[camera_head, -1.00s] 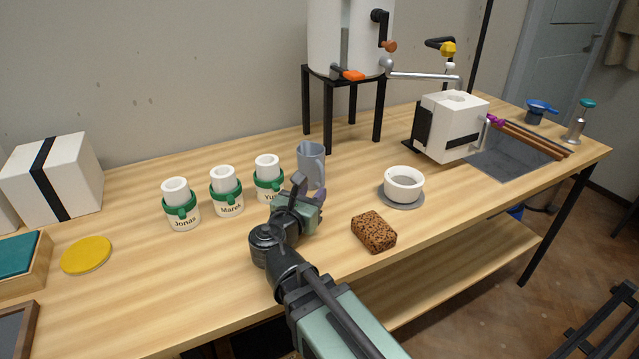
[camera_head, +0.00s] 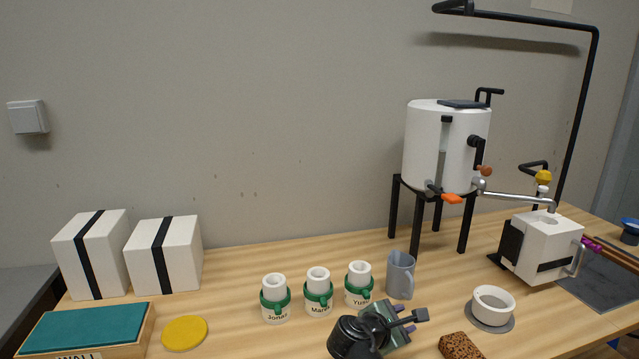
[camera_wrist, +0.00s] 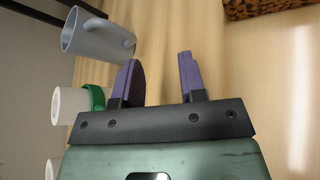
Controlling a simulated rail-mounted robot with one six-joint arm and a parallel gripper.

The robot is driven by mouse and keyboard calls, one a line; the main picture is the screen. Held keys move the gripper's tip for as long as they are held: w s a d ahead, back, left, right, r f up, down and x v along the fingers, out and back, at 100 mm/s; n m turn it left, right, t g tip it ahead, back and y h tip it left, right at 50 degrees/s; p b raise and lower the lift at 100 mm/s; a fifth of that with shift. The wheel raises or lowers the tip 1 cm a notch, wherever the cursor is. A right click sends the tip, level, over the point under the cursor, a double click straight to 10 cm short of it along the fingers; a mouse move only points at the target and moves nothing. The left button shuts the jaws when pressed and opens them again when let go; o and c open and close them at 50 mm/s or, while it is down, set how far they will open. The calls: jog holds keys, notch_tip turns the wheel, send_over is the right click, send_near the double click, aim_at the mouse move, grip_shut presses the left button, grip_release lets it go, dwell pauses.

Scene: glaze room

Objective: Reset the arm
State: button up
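My gripper (camera_wrist: 160,82) has two purple fingers set apart with nothing between them, so it is open and empty. In the head view my gripper (camera_head: 408,320) is low in the picture, above the wooden bench (camera_head: 235,300), in front of the grey pitcher. The wrist view shows bare wood beyond the fingertips. The grey pitcher (camera_head: 400,275) stands upright behind my gripper; it also shows at the upper left of the wrist view (camera_wrist: 92,38). Most of my arm is out of the head view.
Three white cups with green name bands (camera_head: 318,290) stand left of the pitcher. A white bowl (camera_head: 493,304) and a speckled brown block (camera_head: 460,346) are to the right. A white tank (camera_head: 425,150) stands behind. Two white boxes (camera_head: 165,255) and a yellow disc (camera_head: 184,332) are left.

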jog(key=s+d+r+m+g+y+p, duration=0.1)
jog(key=m+p, duration=0.1)
jog(key=s+r+m+g+p, duration=0.1)
jog(key=m+p, duration=0.1)
jog(key=s+d+r+m+g+y+p, duration=0.1)
jog(key=m+g+p, duration=0.1)
jog(key=m, duration=0.1)
jog(key=shift+s+d+y, duration=0.1)
jog(key=shift+d+y, duration=0.2)
jog(key=shift+d, duration=0.05)
jog(key=s+a+r+m+g+y+p, duration=0.3)
jog(key=s+m+y+p, duration=0.3)
jog(key=m, duration=0.6)
jog(key=r+g+y+p, duration=0.1)
jog(key=y+p, duration=0.1)
jog(key=p, duration=0.1)
jog(key=shift+s+a+g+p, duration=0.15)
jog(key=shift+s+g+p, duration=0.15)
jog(key=shift+g+p, duration=0.1)
